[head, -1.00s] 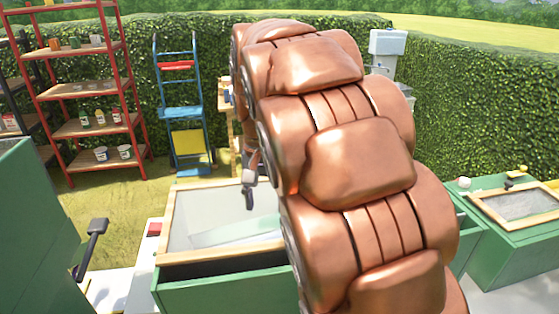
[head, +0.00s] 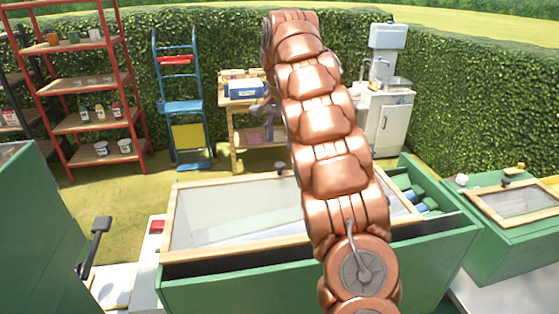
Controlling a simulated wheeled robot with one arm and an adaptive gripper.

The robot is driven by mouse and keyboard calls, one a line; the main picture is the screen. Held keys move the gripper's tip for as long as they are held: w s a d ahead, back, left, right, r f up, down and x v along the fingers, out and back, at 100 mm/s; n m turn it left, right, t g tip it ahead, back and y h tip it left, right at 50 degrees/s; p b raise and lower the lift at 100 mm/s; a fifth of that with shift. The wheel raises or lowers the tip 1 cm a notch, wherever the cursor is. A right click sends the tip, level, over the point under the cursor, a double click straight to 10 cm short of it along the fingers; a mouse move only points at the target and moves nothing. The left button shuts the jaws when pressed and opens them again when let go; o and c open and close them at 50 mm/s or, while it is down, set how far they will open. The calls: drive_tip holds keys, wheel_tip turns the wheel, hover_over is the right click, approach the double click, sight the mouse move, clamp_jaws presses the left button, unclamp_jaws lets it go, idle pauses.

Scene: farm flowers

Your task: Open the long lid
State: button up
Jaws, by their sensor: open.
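The long lid (head: 200,225) is a pale, see-through panel in a wooden frame on a green box (head: 235,290). A small dark knob (head: 280,168) stands at its far edge. A dark gap shows between the lid's near edge and the box's front wall. I cannot tell how far the lid is tilted. My gripper (head: 264,107) is small and partly hidden behind my copper arm. It is open, shows above the knob in the picture, and appears clear of the lid. My arm hides the lid's right-middle part.
Green bottles (head: 425,203) lie in the box's right part. A smaller lidded green box (head: 510,235) stands to the right. Behind are a wooden table (head: 245,138), a white sink cabinet (head: 385,120), a blue hand truck (head: 182,110) and a red shelf (head: 95,125). Grass between is clear.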

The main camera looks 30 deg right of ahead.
sight(280, 164)
wheel_tip(280, 164, down, 5)
drive_tip(key=b, duration=0.3)
drive_tip(key=shift+f+b, duration=0.1)
drive_tip(key=shift+b, duration=0.2)
drive_tip(key=shift+f+p, duration=0.4)
drive_tip(key=shift+f, duration=0.85)
clamp_jaws()
